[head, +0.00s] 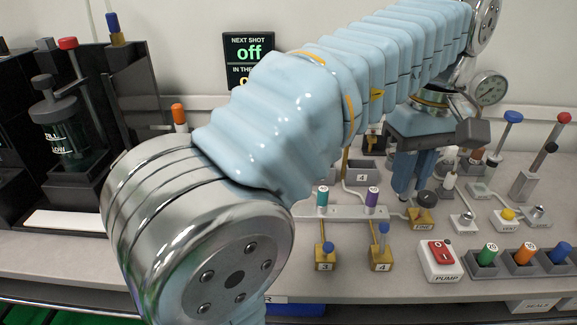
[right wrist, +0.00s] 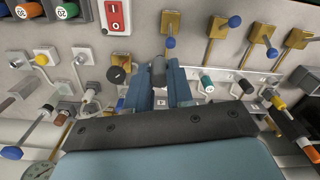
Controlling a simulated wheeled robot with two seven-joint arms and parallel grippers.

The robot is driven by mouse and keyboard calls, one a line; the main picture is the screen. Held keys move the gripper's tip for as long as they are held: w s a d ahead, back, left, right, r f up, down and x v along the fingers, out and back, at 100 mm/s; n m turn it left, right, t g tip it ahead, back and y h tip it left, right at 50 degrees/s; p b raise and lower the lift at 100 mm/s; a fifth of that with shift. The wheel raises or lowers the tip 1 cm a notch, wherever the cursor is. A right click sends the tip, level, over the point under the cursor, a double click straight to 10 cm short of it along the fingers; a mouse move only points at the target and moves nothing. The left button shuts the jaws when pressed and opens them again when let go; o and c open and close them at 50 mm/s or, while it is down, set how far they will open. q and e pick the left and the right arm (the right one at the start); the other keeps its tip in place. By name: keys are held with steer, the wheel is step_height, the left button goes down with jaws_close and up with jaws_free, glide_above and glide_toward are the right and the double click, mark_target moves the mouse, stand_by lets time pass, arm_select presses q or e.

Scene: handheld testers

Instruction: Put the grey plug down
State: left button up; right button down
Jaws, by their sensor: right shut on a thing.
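My right gripper (head: 408,190) points down over the bench on the right side of the head view. Its blue fingers also show in the right wrist view (right wrist: 162,90), shut on the grey plug (right wrist: 158,72). The plug shows as a short grey cylinder between the fingertips. In the head view I cannot make the plug out. Whether its lower end touches anything is hidden. A pale rail (head: 345,212) with a teal plug (head: 322,197) and a purple plug (head: 371,197) lies left of the fingers. My left gripper is not in view.
The FINE valve (head: 421,222) with its dark knob stands close by the fingers. Blue-handled valves 3 (head: 325,260) and 4 (head: 381,255) and the red PUMP switch (head: 440,258) are in front. Numbered plugs sit in grey holders (head: 500,268).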

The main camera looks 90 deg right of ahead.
steer(key=s+d+f, duration=0.1)
steer(key=d+f, duration=0.1)
steer(key=d, duration=0.1)
steer(key=s+d+f, duration=0.1)
steer(key=d+f, duration=0.2)
steer(key=s+d+f, duration=0.2)
steer(key=d+f, duration=0.1)
steer(key=d, duration=0.1)
steer(key=shift+p, duration=0.35)
steer(key=shift+s+d+f, duration=0.1)
steer(key=shift+d+f, duration=0.05)
steer(key=shift+f, duration=0.85)
steer(key=shift+s+d+f, duration=0.1)
steer(key=shift+f, duration=0.85)
steer(key=shift+f, duration=0.2)
steer(key=c, duration=1)
jaws_free()
steer(key=shift+r, duration=0.1)
